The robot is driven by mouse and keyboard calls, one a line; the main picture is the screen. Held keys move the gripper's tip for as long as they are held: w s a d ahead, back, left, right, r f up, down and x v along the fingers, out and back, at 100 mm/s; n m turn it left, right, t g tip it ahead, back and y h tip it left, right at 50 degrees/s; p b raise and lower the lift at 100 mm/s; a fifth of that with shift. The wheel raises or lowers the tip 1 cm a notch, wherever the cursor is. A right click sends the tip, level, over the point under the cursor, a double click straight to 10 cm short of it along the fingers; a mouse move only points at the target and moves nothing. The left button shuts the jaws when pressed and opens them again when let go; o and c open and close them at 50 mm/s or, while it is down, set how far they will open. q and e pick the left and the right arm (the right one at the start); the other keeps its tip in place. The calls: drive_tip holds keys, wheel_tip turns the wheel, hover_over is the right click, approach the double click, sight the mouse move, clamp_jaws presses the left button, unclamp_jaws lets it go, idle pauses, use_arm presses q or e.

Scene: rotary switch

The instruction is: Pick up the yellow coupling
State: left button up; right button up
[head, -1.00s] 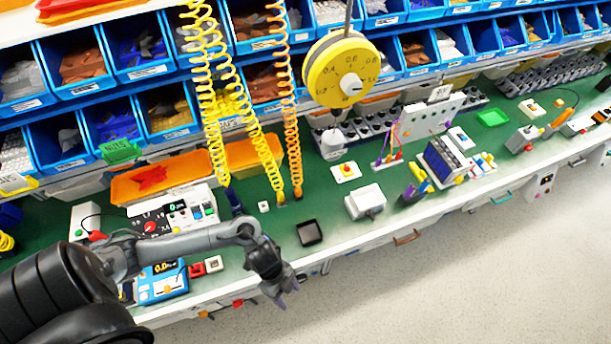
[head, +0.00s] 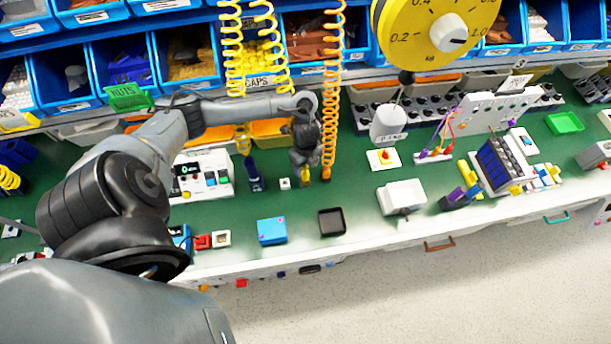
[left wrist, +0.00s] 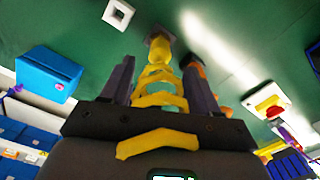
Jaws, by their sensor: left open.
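The yellow coupling (left wrist: 159,52) shows in the left wrist view as a yellow piece with a grey-brown end, at the bottom of a yellow coiled hose. My left gripper (left wrist: 160,68) is open, with one finger on each side of the yellow hose and coupling; I cannot tell whether they touch. The right gripper is not in view.
The orange coiled hose (head: 331,95) hangs close to the gripper's right side. A dark blue coupling (head: 254,178) stands to the left, with a small white block (head: 285,183) between. A blue box (head: 271,231) and black tray (head: 332,222) are nearer the front edge.

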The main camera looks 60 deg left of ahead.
sight(305, 170)
use_arm(q)
drive_tip(key=shift+f, duration=0.75)
drive_tip(key=shift+f+b, duration=0.3)
drive_tip(key=shift+f, duration=1.9)
clamp_jaws()
drive_tip(key=shift+r, duration=0.2)
